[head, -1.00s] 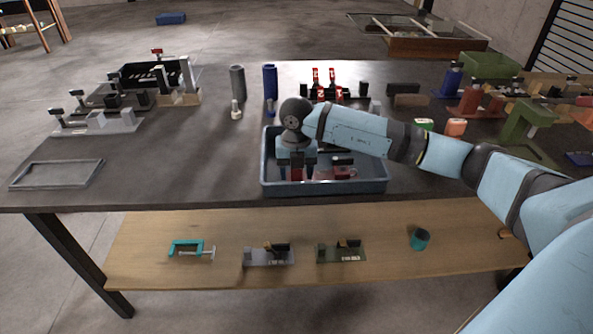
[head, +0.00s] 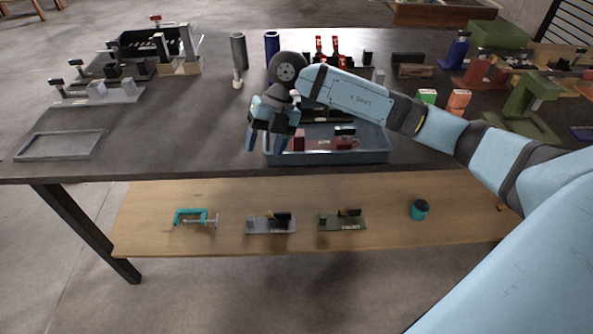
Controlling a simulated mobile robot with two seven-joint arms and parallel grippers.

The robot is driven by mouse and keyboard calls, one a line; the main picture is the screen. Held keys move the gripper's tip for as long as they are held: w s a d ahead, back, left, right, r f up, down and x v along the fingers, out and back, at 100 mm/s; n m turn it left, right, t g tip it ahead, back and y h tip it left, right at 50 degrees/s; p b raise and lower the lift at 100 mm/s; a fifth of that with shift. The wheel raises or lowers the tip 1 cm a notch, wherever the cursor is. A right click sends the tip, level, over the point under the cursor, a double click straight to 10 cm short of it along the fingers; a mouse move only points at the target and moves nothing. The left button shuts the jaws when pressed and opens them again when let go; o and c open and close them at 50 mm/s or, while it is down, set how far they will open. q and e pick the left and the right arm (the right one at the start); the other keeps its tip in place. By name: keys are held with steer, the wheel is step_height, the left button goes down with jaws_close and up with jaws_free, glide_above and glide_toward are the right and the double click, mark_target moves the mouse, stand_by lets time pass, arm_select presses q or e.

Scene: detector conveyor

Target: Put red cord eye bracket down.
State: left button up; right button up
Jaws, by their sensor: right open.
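A red bracket-like part (head: 318,144) with pale lettering lies in the blue-grey tray (head: 350,157) near the front of the dark table. I take it to be the red cord eye bracket; its eye cannot be made out. My right gripper (head: 265,147) is open and empty at the tray's left end, its fingers spread and pointing down. It is left of the red part and apart from it. My right arm passes over the back of the tray and hides part of it. My left gripper is not in view.
A grey cylinder (head: 238,52) and a blue cylinder (head: 272,45) stand behind the tray. A grey frame (head: 62,145) lies at the front left. Fixtures crowd the table's back left and right. The table between frame and tray is clear.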

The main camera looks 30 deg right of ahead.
steer(key=s+a+m+t+y, duration=0.1)
steer(key=s+a+y, duration=0.3)
steer(key=a+y, duration=0.35)
steer(key=s+a+m+t+y, duration=0.2)
steer(key=s+a+y, duration=0.3)
steer(key=a, duration=0.4)
steer(key=d+f+m+t+h, duration=0.3)
steer(key=f+m+t+h, duration=0.1)
steer(key=m+t, duration=0.5)
steer(key=d+f+m+t+h, duration=0.35)
steer(key=m+t, duration=0.25)
steer(key=m, duration=0.5)
steer(key=s+d+f+m+g+h, duration=0.3)
steer(key=s+f+m+g+h, duration=0.3)
steer(key=s+f, duration=0.7)
step_height(320, 180, down, 2)
steer(key=shift+f+m+h, duration=0.1)
steer(key=shift+m+h, duration=0.2)
steer(key=shift+h, duration=0.1)
